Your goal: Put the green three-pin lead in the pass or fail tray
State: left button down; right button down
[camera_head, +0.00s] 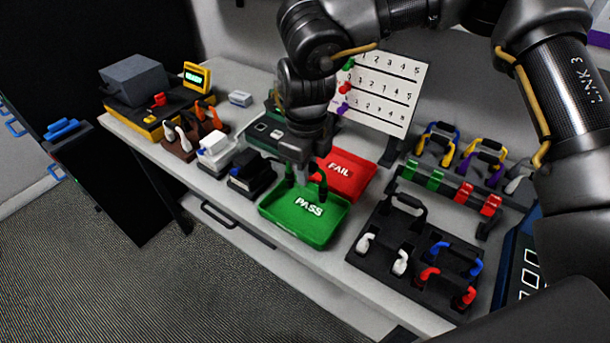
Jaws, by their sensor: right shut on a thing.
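The red FAIL tray (345,176) lies just behind the PASS tray and is partly hidden by the gripper. My left gripper is not in view.
A black holder (400,238) with white, blue and red leads stands to the right. Behind it is a rack (449,186) with green and red clips. A numbered board (383,90) stands at the back. A tester with a lit screen (195,77) and several connector blocks are left.

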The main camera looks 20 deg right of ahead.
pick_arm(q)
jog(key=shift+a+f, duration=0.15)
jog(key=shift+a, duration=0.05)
pick_arm(e)
jog(key=shift+w+a+m, duration=0.1)
jog(key=shift+a+m, duration=0.05)
jog(key=shift+m, duration=0.45)
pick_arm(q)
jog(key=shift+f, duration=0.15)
pick_arm(e)
jog(key=shift+f, duration=0.15)
